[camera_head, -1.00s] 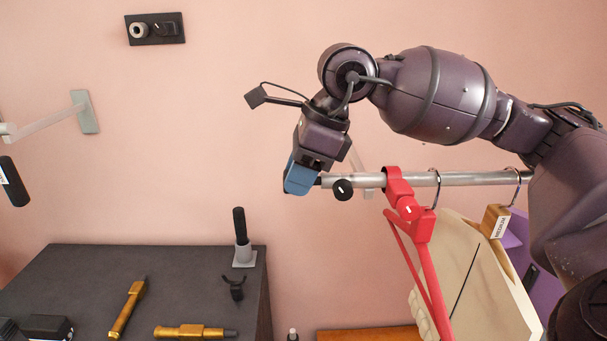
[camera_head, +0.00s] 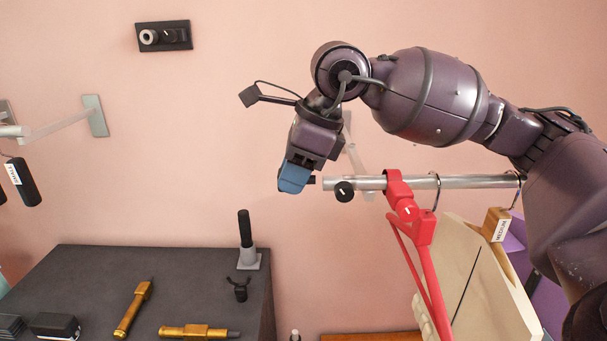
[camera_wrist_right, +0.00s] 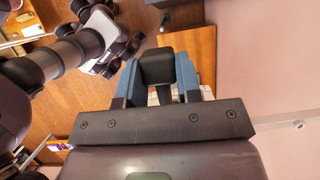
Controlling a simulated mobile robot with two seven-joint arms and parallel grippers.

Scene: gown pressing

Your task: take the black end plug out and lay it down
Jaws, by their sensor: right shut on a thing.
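My right gripper (camera_head: 295,176) has blue fingers and is shut on the black end plug (camera_head: 312,180), just left of the metal rail's open end (camera_head: 328,184). A small gap shows between the plug and the rail, so the plug is out. In the right wrist view, the plug (camera_wrist_right: 157,66) sits between the blue fingers of the gripper (camera_wrist_right: 157,80). My left gripper is not in view.
A red clamp (camera_head: 398,190) and a black knob (camera_head: 344,191) are on the rail, with hangers to the right. A dark table (camera_head: 90,270) at lower left holds brass tools (camera_head: 133,308), a black-handled tool (camera_head: 244,230) and black blocks, with bare room between.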

